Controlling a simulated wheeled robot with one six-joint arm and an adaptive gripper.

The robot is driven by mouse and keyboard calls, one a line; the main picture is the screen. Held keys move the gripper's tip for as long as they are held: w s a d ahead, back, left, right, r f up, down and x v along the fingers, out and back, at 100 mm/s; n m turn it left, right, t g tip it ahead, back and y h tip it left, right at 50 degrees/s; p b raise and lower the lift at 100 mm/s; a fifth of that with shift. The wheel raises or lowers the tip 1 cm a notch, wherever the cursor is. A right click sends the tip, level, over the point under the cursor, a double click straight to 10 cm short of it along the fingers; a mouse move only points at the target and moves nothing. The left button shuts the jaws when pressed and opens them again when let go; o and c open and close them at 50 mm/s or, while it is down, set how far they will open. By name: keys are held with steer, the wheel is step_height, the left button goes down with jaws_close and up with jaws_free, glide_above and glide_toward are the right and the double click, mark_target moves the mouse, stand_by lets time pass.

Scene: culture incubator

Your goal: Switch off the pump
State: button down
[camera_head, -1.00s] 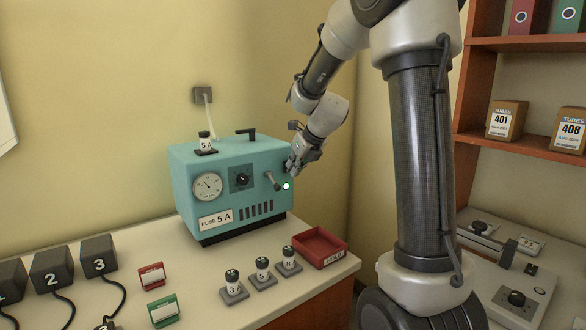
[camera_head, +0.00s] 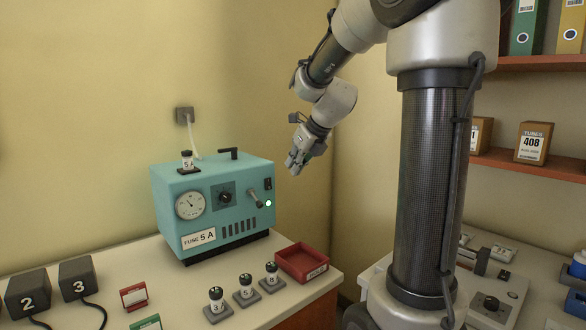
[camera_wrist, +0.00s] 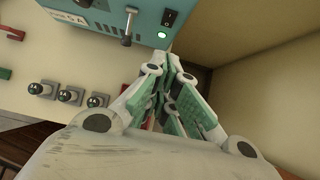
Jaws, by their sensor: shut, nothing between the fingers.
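The teal pump box (camera_head: 180,222) stands on the bench, with a round gauge, a black knob and a "FUSE 5 A" label. On its front right are a grey lever (camera_head: 255,198) slanting down, a lit green lamp (camera_head: 268,203) and a black rocker switch (camera_head: 268,184). In the wrist view the lever (camera_wrist: 126,30), the lamp (camera_wrist: 162,34) and the rocker (camera_wrist: 168,18) show just beyond the fingers. Which way the rocker is pressed is too small to tell. My gripper (camera_head: 293,165) is shut and empty, right of the box and apart from it.
A red tray (camera_head: 303,263) and several fuse-like plugs on grey bases (camera_head: 246,288) sit in front of the box. Numbered dark blocks (camera_head: 77,280) with cables stand at the left. A wall corner lies behind my gripper; free air surrounds it.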

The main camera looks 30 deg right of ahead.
mark_target(269, 184)
steer(key=shift+f, duration=0.1)
steer(key=shift+s+d+f, duration=0.15)
steer(key=shift+s+f, duration=0.1)
steer(key=shift+f, duration=0.3)
steer(key=w+r+x, duration=0.1)
steer(key=w+x, duration=0.1)
steer(key=x, duration=1.1)
steer(key=shift+a+r, duration=0.25)
steer(key=shift+r, duration=0.2)
steer(key=shift+w, duration=0.1)
